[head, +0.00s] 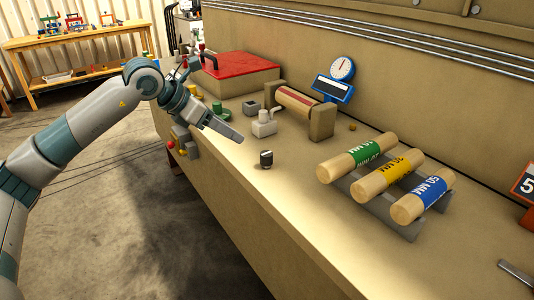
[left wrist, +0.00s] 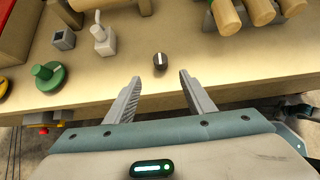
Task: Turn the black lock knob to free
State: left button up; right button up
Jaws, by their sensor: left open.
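The black lock knob (head: 266,157) stands on the tan bench top near its front edge, with a pale mark on it. In the left wrist view the knob (left wrist: 160,61) shows just beyond the fingertips, between the lines of the two fingers. My left gripper (head: 236,138) is over the front part of the bench, to the left of the knob. In the left wrist view its fingers (left wrist: 160,78) are apart, with nothing between them. The gripper does not touch the knob. My right gripper is in neither view.
A crank roller (head: 298,107) with a grey block (head: 263,125) stands behind the knob. A rack holds rolls with green (head: 364,153), yellow (head: 394,165) and blue (head: 424,195) bands at right. A green knob (left wrist: 47,73) lies left. Bench top around the black knob is clear.

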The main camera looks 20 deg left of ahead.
aim_at(266, 153)
pick_arm(q)
jog(key=p+x, duration=0.3)
jog(key=x, duration=1.4)
jog(key=shift+w+f, duration=0.1)
jog(key=shift+w, duration=0.05)
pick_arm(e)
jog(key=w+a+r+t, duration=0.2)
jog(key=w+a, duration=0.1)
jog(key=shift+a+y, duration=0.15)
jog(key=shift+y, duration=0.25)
pick_arm(q)
jog(key=c, duration=1.1)
